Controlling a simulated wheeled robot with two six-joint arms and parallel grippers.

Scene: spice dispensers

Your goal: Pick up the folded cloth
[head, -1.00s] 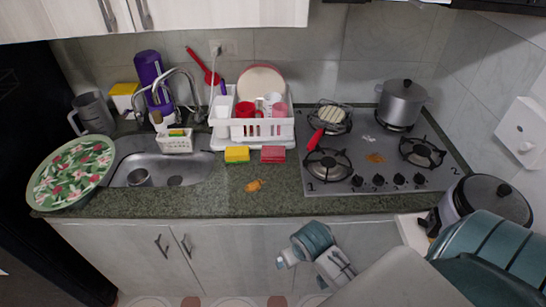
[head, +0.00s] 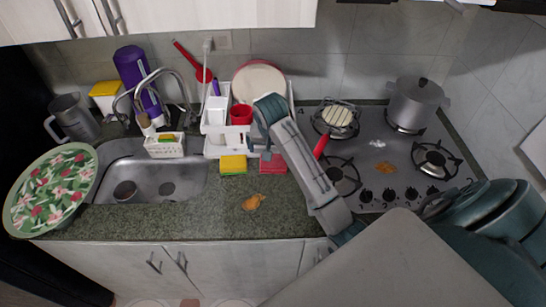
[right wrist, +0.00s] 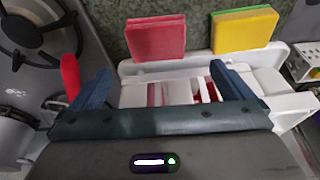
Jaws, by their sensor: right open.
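The red folded cloth (head: 275,164) lies flat on the counter in front of the white dish rack, partly hidden by my right arm in the head view. It shows fully in the right wrist view (right wrist: 156,38). My right gripper (right wrist: 160,72) is open and empty, with its fingers above the rack's edge. The cloth lies just beyond the fingertips in the right wrist view, apart from them. In the head view my right gripper (head: 264,150) is mostly hidden by its own wrist. My left gripper is not in view.
A yellow and green sponge (head: 233,165) lies left of the cloth. The dish rack (head: 216,146) stands behind them with a plate and red cup. An orange-brown stain (head: 253,202) marks the counter. The stove (head: 385,185) with a pot is to the right, the sink (head: 160,180) to the left.

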